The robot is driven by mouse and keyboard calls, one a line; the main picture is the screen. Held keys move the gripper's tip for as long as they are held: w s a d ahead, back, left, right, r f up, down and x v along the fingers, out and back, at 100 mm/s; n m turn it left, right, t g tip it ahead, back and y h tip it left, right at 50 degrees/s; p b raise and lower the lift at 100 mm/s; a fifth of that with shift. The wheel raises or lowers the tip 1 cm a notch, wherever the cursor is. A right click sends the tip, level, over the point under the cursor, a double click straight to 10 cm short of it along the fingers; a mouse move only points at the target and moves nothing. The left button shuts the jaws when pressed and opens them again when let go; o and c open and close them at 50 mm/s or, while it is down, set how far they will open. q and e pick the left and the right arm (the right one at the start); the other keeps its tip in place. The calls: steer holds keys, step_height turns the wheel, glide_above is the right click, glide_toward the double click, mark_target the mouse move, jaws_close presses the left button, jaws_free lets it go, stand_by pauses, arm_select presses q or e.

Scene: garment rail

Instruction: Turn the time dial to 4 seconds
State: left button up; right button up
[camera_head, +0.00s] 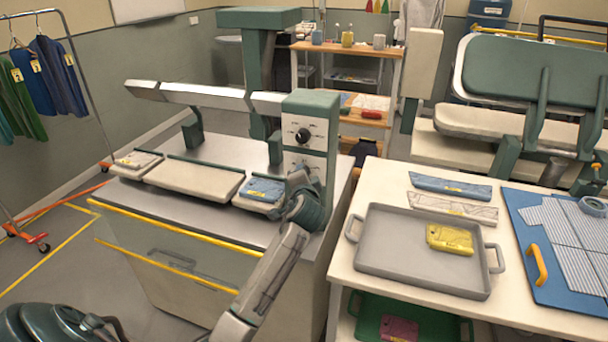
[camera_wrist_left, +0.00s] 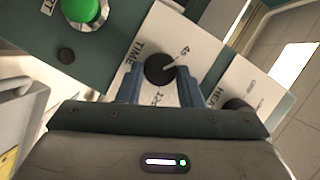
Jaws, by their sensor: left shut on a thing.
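The time dial (camera_wrist_left: 160,69) is a round black knob with a pale pointer line, on a white plate marked TIME. In the left wrist view the pointer runs from the knob's middle toward the right and slightly up. The marks round it are too blurred to read surely. My left gripper (camera_wrist_left: 160,76) is shut on the dial, one blue finger on each side. In the head view my left gripper (camera_head: 301,184) is at the lower part of the press's control panel (camera_head: 304,112), hiding its fingertips and the time dial. My right gripper is not in view.
Another black dial (camera_head: 303,135) sits higher on the panel. A green button (camera_wrist_left: 82,8) and a partly hidden heat dial (camera_wrist_left: 236,104) flank the time dial. A grey tray (camera_head: 385,265) with a yellow folded garment (camera_head: 450,239) lies on the right table.

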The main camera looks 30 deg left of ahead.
arm_select(q)
steer(key=shift+n, duration=0.4)
stand_by(0.3)
steer(key=o, duration=1)
steer(key=b+v, duration=0.3)
steer(key=v, duration=0.7)
steer(key=shift+s+r, duration=0.25)
steer(key=shift+s, duration=0.15)
steer(key=shift+h, duration=0.3)
